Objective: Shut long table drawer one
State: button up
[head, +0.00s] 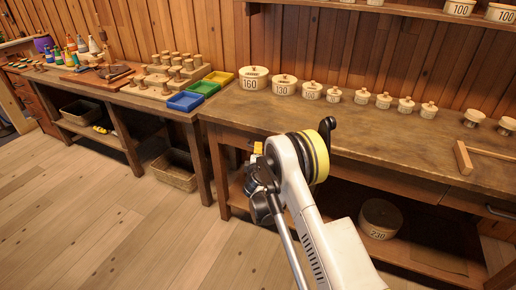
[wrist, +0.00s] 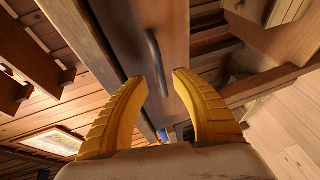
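The long table (head: 400,125) stands along the wall on the right side of the head view. In the wrist view a wooden drawer front (wrist: 178,35) with a dark bar handle (wrist: 154,58) lies ahead of my gripper (wrist: 161,78). My gripper's two yellow fingers are apart, with the handle's near end showing between their tips. I see no clear grip on the handle. In the head view my arm hides most of that drawer, so I cannot tell how far it stands out. Another drawer handle (head: 500,212) shows at the table's right end.
Lidded round boxes (head: 254,78) and a wooden frame piece (head: 463,158) stand on the table. A large round box (head: 380,218) sits on the shelf below. A second bench (head: 150,100) with coloured trays stands left. The plank floor (head: 120,220) in front is clear.

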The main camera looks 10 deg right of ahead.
jog(key=v, duration=0.7)
jog(key=shift+s, duration=0.35)
jog(key=shift+r, duration=0.15)
jog(key=s+d+r+m+g, duration=0.1)
jog(key=s+d+r+m, duration=0.1)
jog(key=r, duration=0.4)
jog(key=s+d+r+m+g, duration=0.1)
jog(key=d+r+m, duration=0.1)
jog(key=r, duration=0.4)
jog(key=s+d+r+m+g, duration=0.2)
jog(key=s+r+m+g, duration=0.15)
jog(key=s+r, duration=0.7)
jog(key=s+a+f+m+g+y, duration=0.1)
jog(key=s+m, duration=0.2)
jog(key=s, duration=1.1)
jog(key=s+a+m+g+y, duration=0.1)
jog(key=s+m, duration=0.3)
jog(key=s, duration=1.1)
jog(key=shift+s+a+f+g+y, duration=0.15)
jog(key=shift+a+f+g+y, duration=0.25)
jog(key=shift+a+y, duration=0.3)
